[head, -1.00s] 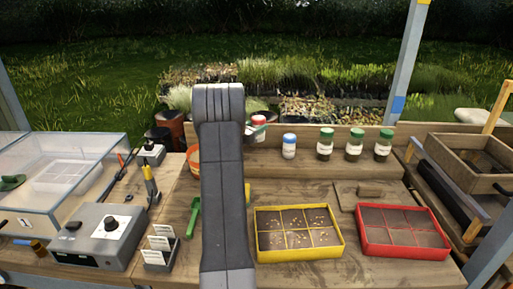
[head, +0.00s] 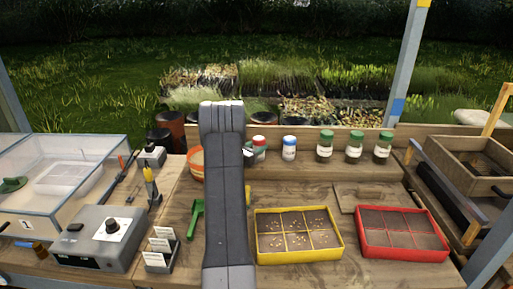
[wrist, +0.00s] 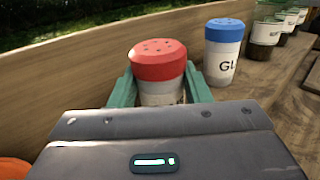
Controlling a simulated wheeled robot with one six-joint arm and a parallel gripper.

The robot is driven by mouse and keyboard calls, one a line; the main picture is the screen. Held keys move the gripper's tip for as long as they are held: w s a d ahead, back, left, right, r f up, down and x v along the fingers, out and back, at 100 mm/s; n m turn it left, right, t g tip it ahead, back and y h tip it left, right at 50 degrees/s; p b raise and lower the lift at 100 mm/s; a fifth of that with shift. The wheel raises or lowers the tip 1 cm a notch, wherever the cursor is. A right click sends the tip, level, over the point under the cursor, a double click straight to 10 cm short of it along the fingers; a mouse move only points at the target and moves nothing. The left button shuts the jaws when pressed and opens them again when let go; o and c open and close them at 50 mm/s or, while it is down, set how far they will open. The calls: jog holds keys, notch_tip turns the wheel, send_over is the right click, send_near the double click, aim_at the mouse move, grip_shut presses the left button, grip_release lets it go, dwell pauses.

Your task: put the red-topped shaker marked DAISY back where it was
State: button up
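The red-topped shaker (head: 259,143) is upright at the left of the row on the back shelf, left of the blue-topped shaker (head: 289,149). Its base is partly hidden, but it looks level with the blue-topped one. In the wrist view the red-topped shaker (wrist: 158,68) stands between the green fingers of my gripper (wrist: 160,92), which appear shut on its sides. The blue-topped shaker (wrist: 223,55), with letters "GL" showing, is close to the right finger but apart from it. The DAISY lettering is not readable.
Several green-topped jars (head: 326,147) stand farther right on the shelf (head: 460,172). A wooden back board (wrist: 60,75) runs behind the row. An orange pot (head: 196,163) is just left of my arm. Yellow (head: 257,259) and red (head: 362,249) seed trays lie in front.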

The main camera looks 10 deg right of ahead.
jog(key=o, duration=0.4)
jog(key=shift+o, duration=0.2)
jog(key=shift+r+p, duration=0.2)
jog(key=shift+p, duration=0.2)
jog(key=b+v, duration=0.2)
jog(key=v, duration=1)
jog(key=shift+b, duration=0.3)
jog(key=shift+f, duration=0.1)
